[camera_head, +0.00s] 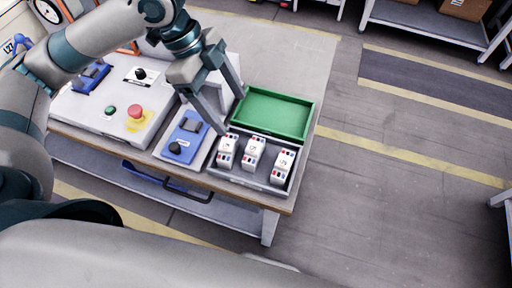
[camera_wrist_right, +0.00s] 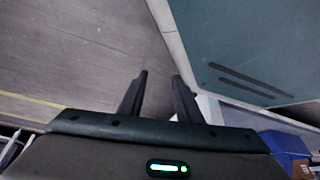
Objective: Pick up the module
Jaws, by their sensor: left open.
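Three white modules stand in a row in a grey tray (camera_head: 233,180) at the front right of the workbench: a left one (camera_head: 227,151), a middle one (camera_head: 254,153) and a right one (camera_head: 283,166). Each has small dark and red marks. My left gripper (camera_head: 231,113) is open and empty, its fingers pointing down. In the picture, one fingertip is just above the left module and the other is by the green tray's left edge. My right gripper (camera_wrist_right: 160,76) shows only in the right wrist view, with its fingers apart and nothing between them.
An empty green tray (camera_head: 275,114) lies behind the grey tray. A blue fixture (camera_head: 183,140) with a black knob stands left of it. Further left is a white control panel (camera_head: 97,125) with a red button (camera_head: 135,111). The floor to the right is clear.

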